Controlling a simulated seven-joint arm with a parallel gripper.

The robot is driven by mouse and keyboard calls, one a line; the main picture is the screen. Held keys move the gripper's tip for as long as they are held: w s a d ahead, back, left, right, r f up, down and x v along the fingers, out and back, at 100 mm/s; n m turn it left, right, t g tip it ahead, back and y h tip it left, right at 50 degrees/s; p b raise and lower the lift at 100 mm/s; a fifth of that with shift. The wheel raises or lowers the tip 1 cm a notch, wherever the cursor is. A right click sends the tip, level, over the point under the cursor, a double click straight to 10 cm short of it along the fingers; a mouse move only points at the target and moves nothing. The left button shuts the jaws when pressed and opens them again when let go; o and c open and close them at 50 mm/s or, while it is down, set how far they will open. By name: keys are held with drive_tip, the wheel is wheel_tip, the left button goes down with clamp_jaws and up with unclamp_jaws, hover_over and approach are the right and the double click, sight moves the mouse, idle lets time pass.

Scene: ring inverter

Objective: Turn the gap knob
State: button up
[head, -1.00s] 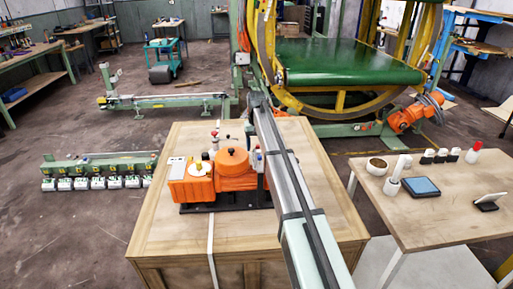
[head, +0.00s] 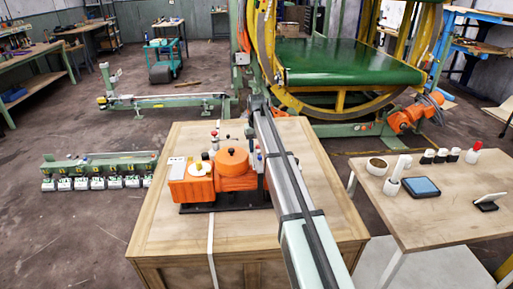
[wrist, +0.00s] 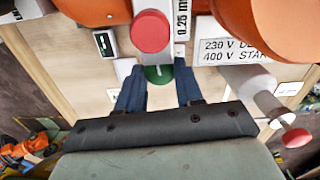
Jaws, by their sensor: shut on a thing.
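The orange machine (head: 190,187) sits on a black base on a wooden crate in the head view. In the wrist view, a green round knob (wrist: 158,75) with a white mark lies between my fingers, beside a label reading "0.25 m", its end cut off or covered. It looks like the gap knob. My gripper (wrist: 159,84) is shut on it, with one dark blue finger on each side. A red round cap (wrist: 151,32) stands just above it in the picture. In the head view my arm hides the gripper and this knob.
A white post with a red tip (wrist: 294,136) stands right of my gripper. Orange housings (wrist: 95,10) lie close at the top of the wrist view. A side table (head: 425,220) stands at the right.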

drive_tip(key=shift+c, duration=0.7)
drive_tip(key=shift+m, duration=1.5)
drive_tip(key=o, duration=1)
wheel_tip(320, 180, up, 14)
drive_tip(key=shift+f, duration=0.1)
